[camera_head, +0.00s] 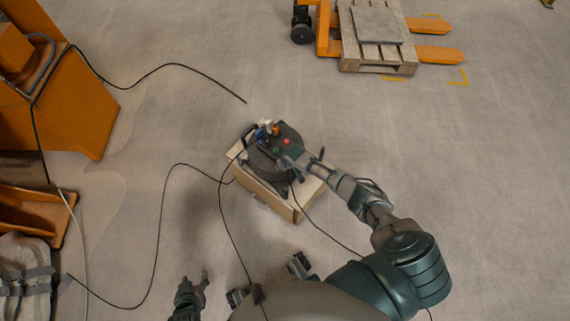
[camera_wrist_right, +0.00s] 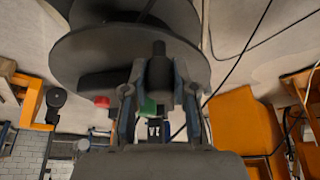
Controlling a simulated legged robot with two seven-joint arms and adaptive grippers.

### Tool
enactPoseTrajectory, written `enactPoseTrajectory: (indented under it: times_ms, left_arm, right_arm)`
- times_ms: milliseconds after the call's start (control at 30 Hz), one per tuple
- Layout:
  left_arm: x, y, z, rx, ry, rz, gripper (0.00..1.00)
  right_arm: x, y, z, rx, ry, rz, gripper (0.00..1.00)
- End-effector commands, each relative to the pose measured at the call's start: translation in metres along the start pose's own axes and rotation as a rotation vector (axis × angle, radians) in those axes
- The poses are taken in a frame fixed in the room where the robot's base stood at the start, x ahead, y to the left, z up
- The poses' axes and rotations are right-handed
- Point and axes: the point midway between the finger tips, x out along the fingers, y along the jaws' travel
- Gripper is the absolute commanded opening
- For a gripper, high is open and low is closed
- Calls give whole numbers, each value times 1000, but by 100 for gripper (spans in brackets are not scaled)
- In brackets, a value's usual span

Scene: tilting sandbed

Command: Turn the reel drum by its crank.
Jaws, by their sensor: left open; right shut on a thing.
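The dark reel drum (camera_head: 268,160) sits on a cardboard-coloured box, with small red, green, orange and blue parts on its top. My right arm reaches in from the lower right, and my right gripper (camera_head: 291,160) is at the drum's right side. In the right wrist view, my right gripper (camera_wrist_right: 158,88) is shut on the dark upright crank handle (camera_wrist_right: 158,72), with a finger on each side. The drum's round flange (camera_wrist_right: 90,52) fills the top of that view. My left gripper (camera_head: 204,281) is open and empty, low over the floor, well apart from the drum.
The box (camera_head: 270,197) under the reel stands on bare floor. Black cables (camera_head: 160,225) trail around it on the left and right. An orange cabinet (camera_head: 75,100) stands at the left. A pallet (camera_head: 375,52) on an orange pallet truck stands at the back right.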

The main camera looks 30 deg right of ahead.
Motion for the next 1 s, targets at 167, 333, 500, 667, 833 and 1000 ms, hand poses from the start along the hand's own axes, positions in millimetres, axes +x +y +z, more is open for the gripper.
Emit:
enactPoseTrajectory:
  times_ms: [167, 333, 500, 667, 833, 1000]
  left_arm:
    - [-2, -1, 4, 0, -23, -2, 54]
    - [-2, -1, 4, 0, -24, -2, 54]
    - [0, -1, 4, 0, -28, -2, 54]
    - [0, -1, 4, 0, -28, -1, 54]
    - [0, -1, 4, -1, -27, -1, 54]
    - [-1, -1, 4, 0, -24, -2, 54]
  right_arm:
    - [-4, 0, -10, 12, 18, 4, 0]
    - [-4, 0, -9, 11, 17, 4, 0]
    - [-4, 0, -9, 10, 17, 5, 37]
    - [-2, 0, -6, 10, 9, 4, 53]
    - [0, -1, -4, 9, 5, 4, 53]
    - [-7, 0, -3, 8, 4, 3, 53]
